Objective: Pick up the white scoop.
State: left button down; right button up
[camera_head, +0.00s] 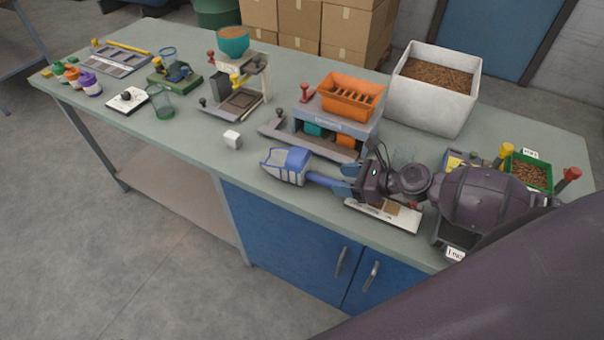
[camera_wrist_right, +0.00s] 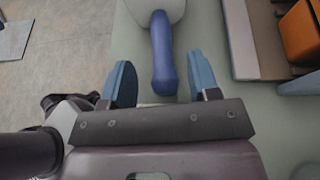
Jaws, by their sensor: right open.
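The white scoop (camera_head: 283,171) lies on the bench near its front edge, with a blue part over its bowl and a blue handle (camera_head: 324,182) pointing right toward my right gripper. In the wrist view, the white bowl (camera_wrist_right: 155,9) is cut off at the top edge and the blue handle (camera_wrist_right: 162,55) runs down from it. My right gripper (camera_head: 346,181) is open. In the wrist view, the handle's end lies between the blue fingers of the right gripper (camera_wrist_right: 160,82), with gaps on both sides. My left gripper is not in view.
Behind the scoop stands a press-like device with an orange hopper (camera_head: 351,97). A large white bin (camera_head: 431,101) of brown granules is farther back. A flat white device (camera_head: 398,215) lies below my right gripper.

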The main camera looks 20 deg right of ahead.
aim_at(326, 178)
jog(key=shift+x, duration=1.9)
jog(key=shift+r, duration=0.1)
grip_shut()
